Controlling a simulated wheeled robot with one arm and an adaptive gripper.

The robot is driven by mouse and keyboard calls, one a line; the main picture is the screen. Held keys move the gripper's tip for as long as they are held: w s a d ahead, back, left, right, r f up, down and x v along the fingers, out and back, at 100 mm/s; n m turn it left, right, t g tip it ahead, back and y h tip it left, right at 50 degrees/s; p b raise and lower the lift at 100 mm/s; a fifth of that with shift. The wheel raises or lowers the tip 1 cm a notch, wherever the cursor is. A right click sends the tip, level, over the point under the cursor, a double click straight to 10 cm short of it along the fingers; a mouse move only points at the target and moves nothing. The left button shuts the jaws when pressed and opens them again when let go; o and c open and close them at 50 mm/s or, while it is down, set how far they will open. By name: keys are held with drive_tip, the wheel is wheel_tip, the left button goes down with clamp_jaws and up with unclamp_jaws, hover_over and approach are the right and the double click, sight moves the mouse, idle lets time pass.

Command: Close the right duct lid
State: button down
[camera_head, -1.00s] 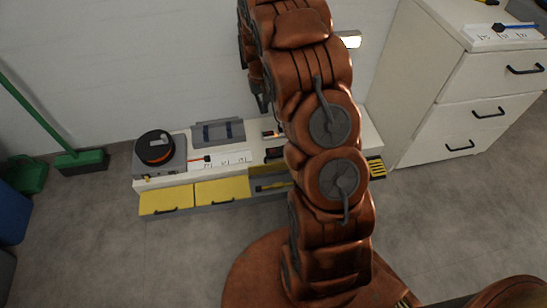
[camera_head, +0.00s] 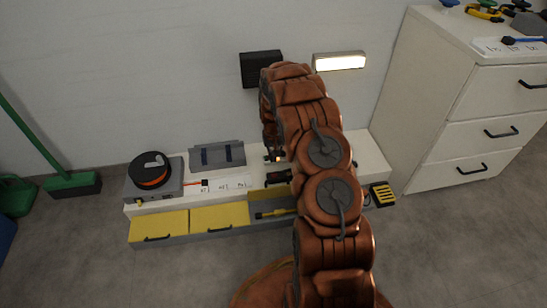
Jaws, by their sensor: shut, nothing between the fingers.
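A low white bench (camera_head: 160,207) against the wall has a grey duct along its front. Two yellow lids, the left one (camera_head: 158,228) and the middle one (camera_head: 219,217), lie shut with dark handles. The right section (camera_head: 285,221) is open, with a yellow-handled tool (camera_head: 272,213) inside. A yellow strip, seemingly the right lid (camera_head: 262,194), stands raised behind this opening; its right part is hidden by my arm. My gripper (camera_head: 271,153) points down above the bench, behind the opening, and is shut and empty. Its tips are small and partly hidden.
A grey device with a black-and-orange reel (camera_head: 150,172), a grey case (camera_head: 217,155) and a white label strip (camera_head: 225,183) sit on the bench. A white drawer cabinet (camera_head: 425,130) stands at right, a green broom (camera_head: 70,183) at left. The floor in front is clear.

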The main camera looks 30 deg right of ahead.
sight(276, 188)
wheel_tip(276, 188, down, 8)
drive_tip(key=b, duration=0.2)
drive_tip(key=shift+s+b, duration=0.15)
drive_tip(key=shift+b, duration=0.15)
drive_tip(key=shift+s+a+r+b, duration=0.25)
drive_tip(key=shift+s+r, duration=0.05)
drive_tip(key=shift+s, duration=0.25)
drive_tip(key=shift+s+a+r+b, duration=0.25)
drive_tip(key=shift+s+a+r, duration=0.1)
drive_tip(key=shift+s, duration=0.2)
drive_tip(key=shift+s+a+r+b, duration=0.2)
drive_tip(key=shift+s+r+b, duration=0.1)
drive_tip(key=shift+s, duration=0.25)
drive_tip(key=shift+s+d+p, duration=0.1)
drive_tip(key=shift+s+p, duration=0.05)
drive_tip(key=shift+p, duration=0.15)
